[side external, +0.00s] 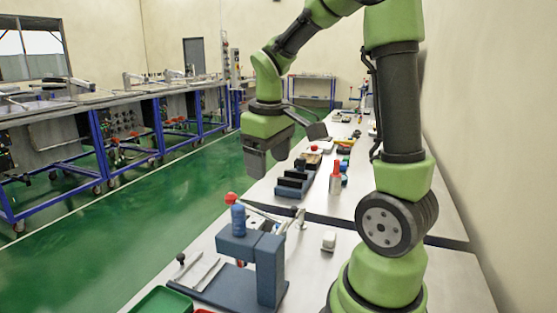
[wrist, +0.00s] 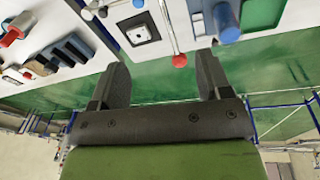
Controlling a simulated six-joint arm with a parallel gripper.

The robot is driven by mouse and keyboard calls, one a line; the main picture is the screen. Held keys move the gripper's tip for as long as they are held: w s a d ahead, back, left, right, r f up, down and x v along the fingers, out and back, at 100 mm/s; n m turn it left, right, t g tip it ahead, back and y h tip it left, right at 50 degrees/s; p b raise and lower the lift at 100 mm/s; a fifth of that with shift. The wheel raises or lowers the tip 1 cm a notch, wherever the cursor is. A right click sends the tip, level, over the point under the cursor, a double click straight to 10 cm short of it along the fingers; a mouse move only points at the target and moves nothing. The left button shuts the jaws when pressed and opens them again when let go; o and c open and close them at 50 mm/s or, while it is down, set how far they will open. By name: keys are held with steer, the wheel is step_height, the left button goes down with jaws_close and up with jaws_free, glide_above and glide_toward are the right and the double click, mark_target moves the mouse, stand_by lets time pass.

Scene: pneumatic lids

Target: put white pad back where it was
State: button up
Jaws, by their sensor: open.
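A small white block (side external: 328,240), which looks like the white pad, stands on the near table to the right of the blue press (side external: 270,265). My gripper (side external: 268,160) is open and empty, high above the table's left edge and apart from everything.
A green tray (side external: 163,301) is at the near front. Bare tabletop lies around the block.

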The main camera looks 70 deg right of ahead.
steer(key=s+a+r+m+t+y, duration=0.1)
steer(key=s+a+r+t, duration=0.2)
steer(key=a, duration=0.4)
steer(key=s+a+r+t+y, duration=0.2)
steer(key=s+a+r+t, duration=0.1)
steer(key=a, duration=0.5)
steer(key=shift+s+m, duration=0.4)
steer(key=shift+s, duration=0.3)
